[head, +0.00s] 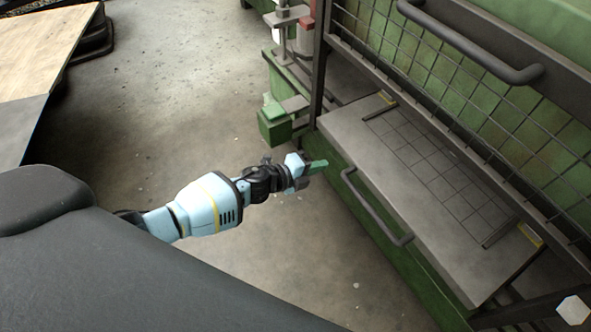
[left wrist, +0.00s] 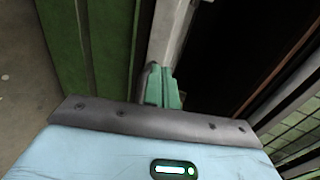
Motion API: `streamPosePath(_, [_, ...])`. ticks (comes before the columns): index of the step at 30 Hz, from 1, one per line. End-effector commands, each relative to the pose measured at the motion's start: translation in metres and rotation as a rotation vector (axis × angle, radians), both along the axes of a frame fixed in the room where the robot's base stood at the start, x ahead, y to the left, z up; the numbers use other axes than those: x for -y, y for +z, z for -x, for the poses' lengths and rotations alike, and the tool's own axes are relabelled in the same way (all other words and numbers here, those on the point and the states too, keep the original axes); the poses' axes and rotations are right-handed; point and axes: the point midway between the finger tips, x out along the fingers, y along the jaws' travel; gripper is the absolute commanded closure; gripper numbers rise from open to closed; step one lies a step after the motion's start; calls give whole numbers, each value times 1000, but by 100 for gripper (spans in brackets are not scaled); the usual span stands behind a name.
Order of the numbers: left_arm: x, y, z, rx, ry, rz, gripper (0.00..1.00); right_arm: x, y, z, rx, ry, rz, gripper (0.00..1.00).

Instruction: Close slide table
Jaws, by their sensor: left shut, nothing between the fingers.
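The slide table (head: 405,190) is a grey plate with a grid on top, sticking out from the green machine under a mesh guard. A dark bar handle (head: 372,208) runs along its front edge. My left gripper (head: 318,166) is shut and empty, with green fingers, close to the left front corner of the slide table near the handle's upper end. I cannot tell whether it touches. In the left wrist view the shut green fingers (left wrist: 162,88) show in front of a light grey edge and a green panel. My right gripper is not in the head view.
The mesh guard (head: 455,85) with its dark handle (head: 470,45) stands above the table. A green bracket (head: 275,122) juts out left of it. A wooden-topped table (head: 45,50) is at upper left. The concrete floor (head: 170,110) between is clear.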

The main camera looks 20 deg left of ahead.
Motion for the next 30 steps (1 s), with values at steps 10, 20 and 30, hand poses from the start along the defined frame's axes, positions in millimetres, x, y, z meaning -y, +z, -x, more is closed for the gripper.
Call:
streamPosePath(10, [-30, 16, 42, -1, 0, -2, 100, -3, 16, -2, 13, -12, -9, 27])
streamPosePath(20, [-35, 17, 48, -2, 0, -1, 100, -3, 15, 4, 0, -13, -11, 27])
streamPosePath(30, [-28, 9, 62, -36, 22, 42, 100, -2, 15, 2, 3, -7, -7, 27])
